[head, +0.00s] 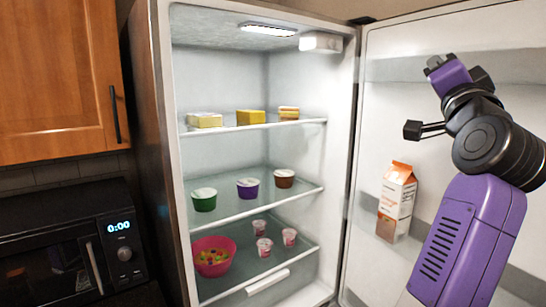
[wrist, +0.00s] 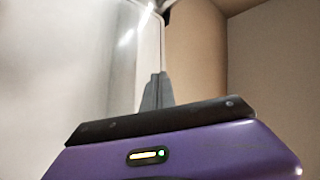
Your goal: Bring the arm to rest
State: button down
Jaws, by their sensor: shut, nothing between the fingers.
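My gripper (head: 447,72) is at the upper right of the head view, raised at the end of my folded purple and black arm. It is in front of the open fridge door (head: 385,120). In the wrist view, the dark fingers of my gripper (wrist: 153,92) stand close together above the purple hand. They are shut with nothing between them. The fingertips are small and hard to make out in the head view.
The open fridge holds yellow blocks (head: 251,117) on the top shelf, tubs (head: 248,188) on the middle one, and a pink bowl (head: 213,256) and small cups below. A carton (head: 396,202) stands in the door. A microwave (head: 66,258) is at left.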

jog(key=s+a+f+n+y, duration=0.15)
jog(key=s+f+n, duration=0.3)
jog(key=f, duration=0.65)
jog(key=s+a+f+n+y+b, duration=0.1)
jog(key=s+a+f+n, duration=0.15)
jog(key=s+f, duration=0.65)
jog(key=s+a+f+n+y, duration=0.15)
jog(key=f+n, duration=0.25)
jog(key=f, duration=1)
jog(key=s+a+f+g, duration=0.1)
jog(key=s+f+g, duration=0.1)
jog(key=s+f, duration=0.6)
jog(key=s+a+f+n+g+b, duration=0.1)
jog(key=s+f, duration=0.7)
jog(key=s, duration=0.8)
jog(key=s+a+f+g+y+b, duration=0.1)
jog(key=s+f+g, duration=0.3)
jog(key=s+f, duration=0.4)
jog(key=s+a, duration=0.1)
jog(key=s, duration=0.3)
jog(key=shift+a+f+g, duration=0.2)
jog(key=shift+a+g, duration=0.2)
